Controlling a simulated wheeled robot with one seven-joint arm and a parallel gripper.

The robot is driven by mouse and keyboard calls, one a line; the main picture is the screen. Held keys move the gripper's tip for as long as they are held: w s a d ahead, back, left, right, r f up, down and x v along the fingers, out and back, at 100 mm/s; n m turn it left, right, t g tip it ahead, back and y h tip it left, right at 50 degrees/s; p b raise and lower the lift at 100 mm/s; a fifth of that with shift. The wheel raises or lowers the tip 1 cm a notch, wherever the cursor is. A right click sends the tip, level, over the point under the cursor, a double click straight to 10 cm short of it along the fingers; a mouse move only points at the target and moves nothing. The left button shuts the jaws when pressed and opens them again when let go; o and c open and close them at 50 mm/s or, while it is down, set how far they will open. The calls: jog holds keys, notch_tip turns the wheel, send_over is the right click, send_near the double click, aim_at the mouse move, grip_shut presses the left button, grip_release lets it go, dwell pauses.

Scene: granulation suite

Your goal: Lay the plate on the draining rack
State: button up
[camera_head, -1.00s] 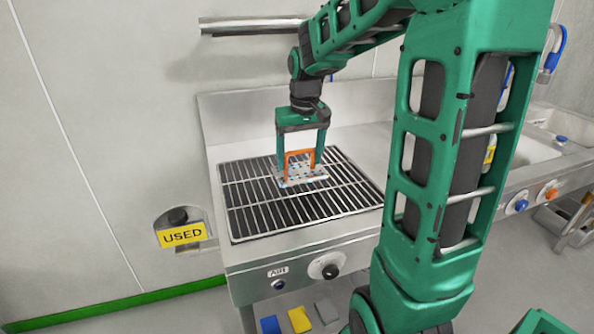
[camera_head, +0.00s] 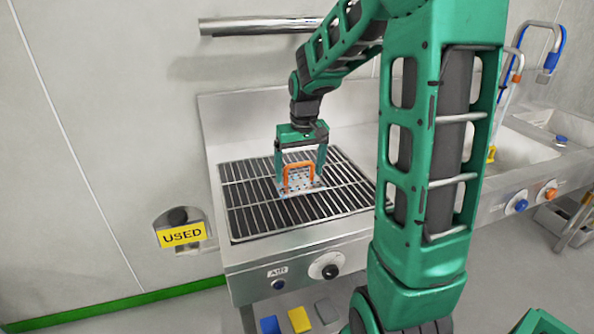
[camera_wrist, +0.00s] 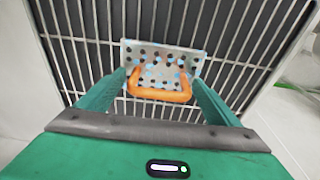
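My gripper (camera_head: 300,172) is directly above the plate, pointing down. Its two fingers stand one on each side of the handle, with small gaps in the head view, so it looks open. In the wrist view the handle (camera_wrist: 160,95) lies between the fingers.
The rack sits in a steel counter with a knob (camera_head: 330,266) on its front. A yellow USED sign (camera_head: 181,235) is on the wall at left. A sink (camera_head: 520,150) with a tap is at right. Blue, yellow and grey blocks (camera_head: 299,319) lie below.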

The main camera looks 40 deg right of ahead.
aim_at(301, 186)
jog(key=shift+r, duration=0.1)
notch_tip(301, 186, up, 12)
jog(key=s, duration=0.2)
jog(key=s+a+f+m, duration=0.1)
jog(key=s+f, duration=0.2)
jog(key=s, duration=0.6)
jog(key=s+a+f+m+g, duration=0.1)
jog(key=s+f, duration=0.2)
jog(key=s, duration=0.5)
jog(key=s+a+f+m, duration=0.1)
jog(key=s+f, duration=0.3)
jog(key=s, duration=0.5)
jog(key=shift+s+g+y, duration=0.3)
jog(key=shift+s+g, duration=0.05)
jog(key=shift+g, duration=0.05)
